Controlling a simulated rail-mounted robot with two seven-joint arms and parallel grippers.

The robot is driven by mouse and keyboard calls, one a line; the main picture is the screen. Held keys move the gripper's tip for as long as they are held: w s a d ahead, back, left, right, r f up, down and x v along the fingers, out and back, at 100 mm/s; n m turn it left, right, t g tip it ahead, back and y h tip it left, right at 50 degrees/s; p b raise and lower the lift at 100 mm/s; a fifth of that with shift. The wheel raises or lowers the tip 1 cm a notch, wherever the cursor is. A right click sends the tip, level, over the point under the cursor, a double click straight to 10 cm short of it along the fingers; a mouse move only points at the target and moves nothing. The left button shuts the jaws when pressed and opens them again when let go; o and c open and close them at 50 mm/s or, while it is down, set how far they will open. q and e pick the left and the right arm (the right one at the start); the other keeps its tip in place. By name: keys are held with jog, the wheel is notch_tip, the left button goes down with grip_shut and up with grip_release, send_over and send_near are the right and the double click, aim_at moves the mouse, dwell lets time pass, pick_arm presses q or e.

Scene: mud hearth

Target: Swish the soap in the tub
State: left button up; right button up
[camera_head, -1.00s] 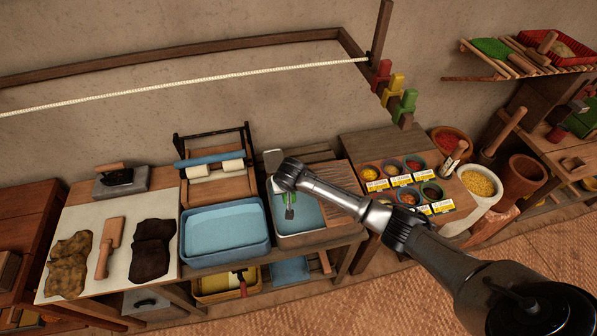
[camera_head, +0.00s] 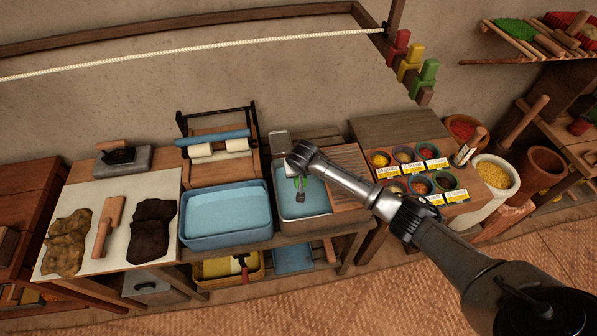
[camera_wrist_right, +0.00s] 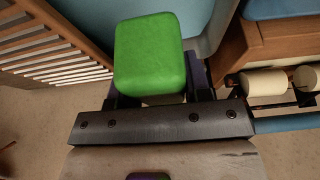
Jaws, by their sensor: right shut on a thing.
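The tub (camera_head: 322,222) is a basin with blue water inside, standing beside a slatted wooden board. My right gripper (camera_wrist_right: 152,92) reaches over it from the right and points down. It is shut on the green soap (camera_wrist_right: 148,52), a rounded block that fills the space between the dark fingers in the right wrist view. In the head view a little of the green soap (camera_head: 300,183) shows below my wrist, over the blue water. I cannot tell whether the soap touches the water. My left gripper is not in view.
A larger blue basin (camera_head: 225,238) stands directly left of the tub. A slatted wooden board (camera_head: 340,178) lies to its right, then several spice bowls with labels. A wringer with pale rollers (camera_head: 218,150) stands behind the blue basin. A hanging line crosses the wall above.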

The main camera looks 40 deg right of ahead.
notch_tip(320, 180, down, 2)
jog(key=shift+f+b, duration=0.25)
jog(key=shift+b, duration=0.95)
jog(key=shift+f+b, duration=1.7)
jog(key=shift+f, duration=2.45)
jog(key=shift+d+f, duration=0.2)
jog(key=shift+f, duration=0.2)
jog(key=shift+w+f+b, duration=0.15)
jog(key=shift+f+b, duration=0.3)
jog(key=shift+f, duration=0.05)
jog(key=shift+a+f, duration=0.1)
jog(key=shift+f, duration=0.25)
